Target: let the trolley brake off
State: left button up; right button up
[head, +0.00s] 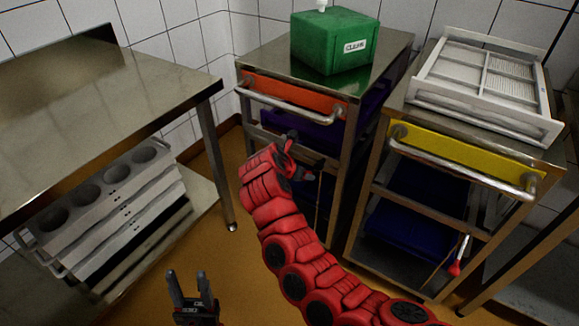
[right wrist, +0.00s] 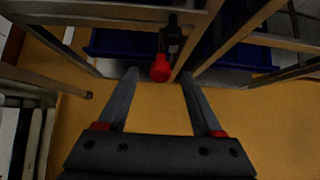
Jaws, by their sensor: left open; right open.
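In the right wrist view a brake lever with a dark shaft and a red knob (right wrist: 160,68) hangs at the trolley's lower frame. My right gripper (right wrist: 160,75) is open. Its fingers stand either side of the knob's line, and I see no contact. In the head view my red right arm reaches to the orange-fronted trolley (head: 296,95); this trolley's lever cannot be made out there. The yellow-fronted trolley (head: 462,155) has a lever with a red tip (head: 455,268) low at its front. My left gripper (head: 193,290) is open and empty at the bottom left.
A green box (head: 334,42) stands on the orange-fronted trolley, a white slatted frame (head: 488,80) on the yellow-fronted one. Blue crates (head: 405,230) sit on the lower shelf. A steel table (head: 90,90) with stacked mould blocks (head: 105,205) below stands left. Floor (head: 225,265) is open between.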

jog(key=v, duration=1)
jog(key=shift+p, duration=0.3)
jog(key=shift+c, duration=0.2)
